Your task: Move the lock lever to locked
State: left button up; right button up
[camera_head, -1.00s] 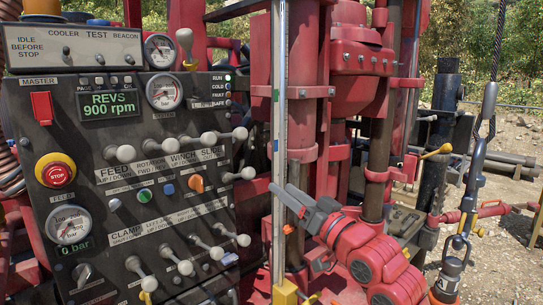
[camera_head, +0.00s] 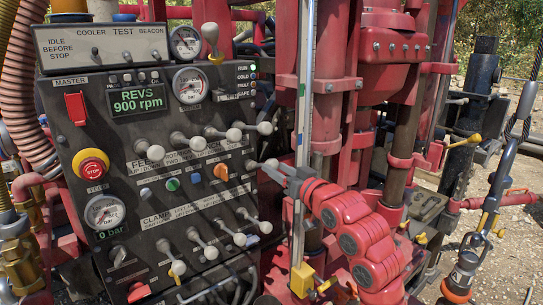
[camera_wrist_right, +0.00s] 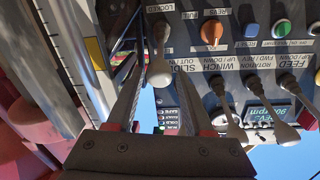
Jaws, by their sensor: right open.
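The lock lever (camera_head: 268,164) is a pale-knobbed lever at the right edge of the dark control panel, in its middle row. In the right wrist view the lever (camera_wrist_right: 160,69) hangs between my fingers, below a label reading LOCKED. My right gripper (camera_head: 277,171) reaches in from the right, its fingertips at the lever. In the wrist view the right gripper (camera_wrist_right: 161,57) is open, one finger on each side of the knob, with gaps visible. The fingertips partly overlap the lever in the head view. My left gripper is not in view.
An orange knob (camera_head: 221,172) lies left of the lever. Rows of pale levers stand above it (camera_head: 234,134) and below it (camera_head: 238,238). A vertical metal rail (camera_head: 304,120) rises close to the gripper. A red stop button (camera_head: 91,168) is at the panel's left.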

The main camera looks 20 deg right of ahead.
aim_at(275, 168)
jog(key=shift+p+x, duration=0.5)
jog(key=shift+x, duration=1.25)
grip_shut()
